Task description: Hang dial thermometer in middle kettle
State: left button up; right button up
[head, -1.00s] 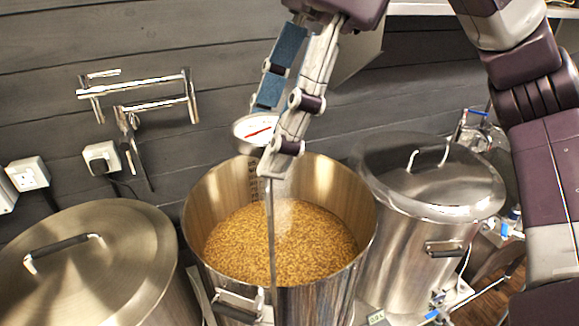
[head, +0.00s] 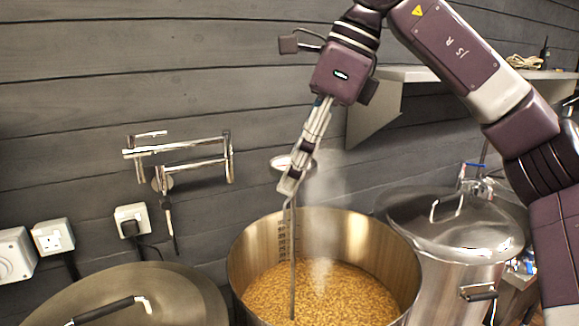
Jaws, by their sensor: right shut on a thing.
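The middle kettle (head: 405,268) is an open steel pot of grainy golden mash (head: 325,295), with steam rising from it. My right gripper (head: 290,184) is above the kettle's rear left part, shut on the dial thermometer (head: 292,235). The thermometer's round dial is edge-on and partly behind the fingers. Its long thin probe hangs nearly upright and overlaps the mash in the picture. I cannot tell whether its tip is in the mash. My left gripper is not in view.
A lidded kettle (head: 165,295) stands at the left and another lidded kettle (head: 455,225) at the right. A folding steel wall arm (head: 180,150), sockets (head: 52,237) and a shelf (head: 440,74) are on the plank wall.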

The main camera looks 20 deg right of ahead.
jog(key=b, duration=0.4)
send_over(292, 275)
notch_tip(292, 275, down, 6)
jog(key=shift+w+a+r, duration=0.1)
jog(key=shift+r, duration=0.1)
notch_tip(292, 275, down, 14)
jog(key=b, duration=0.9)
jog(key=shift+b, duration=0.35)
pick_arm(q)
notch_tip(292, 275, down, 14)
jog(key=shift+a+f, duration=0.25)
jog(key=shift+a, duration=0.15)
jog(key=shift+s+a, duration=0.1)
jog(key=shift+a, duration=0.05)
pick_arm(e)
jog(key=shift+f, duration=0.1)
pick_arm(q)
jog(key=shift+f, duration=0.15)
pick_arm(e)
jog(key=shift+f, duration=0.45)
pick_arm(q)
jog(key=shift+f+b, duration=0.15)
jog(key=shift+b, duration=0.15)
pick_arm(e)
jog(key=shift+f, duration=0.1)
